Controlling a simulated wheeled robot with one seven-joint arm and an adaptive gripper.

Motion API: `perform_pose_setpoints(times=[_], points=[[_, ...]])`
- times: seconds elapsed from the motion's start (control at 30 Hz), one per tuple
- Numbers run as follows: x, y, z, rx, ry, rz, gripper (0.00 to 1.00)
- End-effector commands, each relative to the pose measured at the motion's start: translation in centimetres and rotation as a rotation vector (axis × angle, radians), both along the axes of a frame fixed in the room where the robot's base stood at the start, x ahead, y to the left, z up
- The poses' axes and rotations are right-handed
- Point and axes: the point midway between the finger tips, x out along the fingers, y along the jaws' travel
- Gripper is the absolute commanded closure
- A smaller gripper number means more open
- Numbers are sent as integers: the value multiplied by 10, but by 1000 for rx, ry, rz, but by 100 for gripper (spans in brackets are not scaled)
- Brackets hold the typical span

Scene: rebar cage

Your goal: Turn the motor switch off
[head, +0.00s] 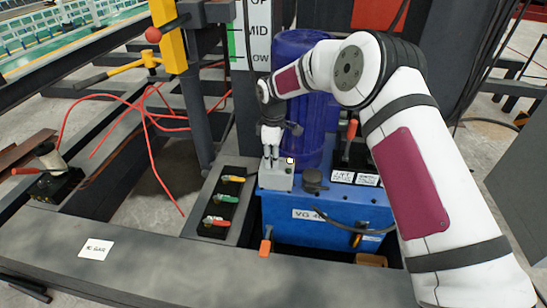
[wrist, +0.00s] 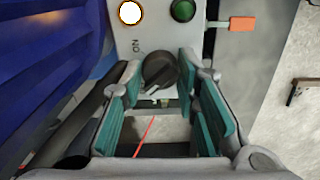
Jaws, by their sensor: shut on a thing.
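The motor switch is a dark rotary knob (wrist: 160,68) on a light grey control box (wrist: 155,25), which also shows in the head view (head: 276,180) on top of the blue unit. An "ON" label is printed beside the knob. A lamp (wrist: 130,12) on the box glows white with an orange rim, and a green button (wrist: 183,10) is beside it. My gripper (wrist: 161,76) has its teal-padded fingers on either side of the knob and is shut on it. In the head view my gripper (head: 271,153) points down at the box, and the knob is hidden there.
A blue motor cylinder (head: 305,130) stands right behind the box. A panel with several coloured valve levers (head: 226,200) lies to the left. An orange handle (head: 265,247) sticks out in front of the blue unit (head: 290,222). Red cables (head: 150,125) lie at the left.

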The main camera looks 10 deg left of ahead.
Motion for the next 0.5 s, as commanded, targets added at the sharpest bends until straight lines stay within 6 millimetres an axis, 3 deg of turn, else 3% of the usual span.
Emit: perform_pose_setpoints(times=[0.5], points=[[-1, 1, -1, 0, 3, 82, 99]])
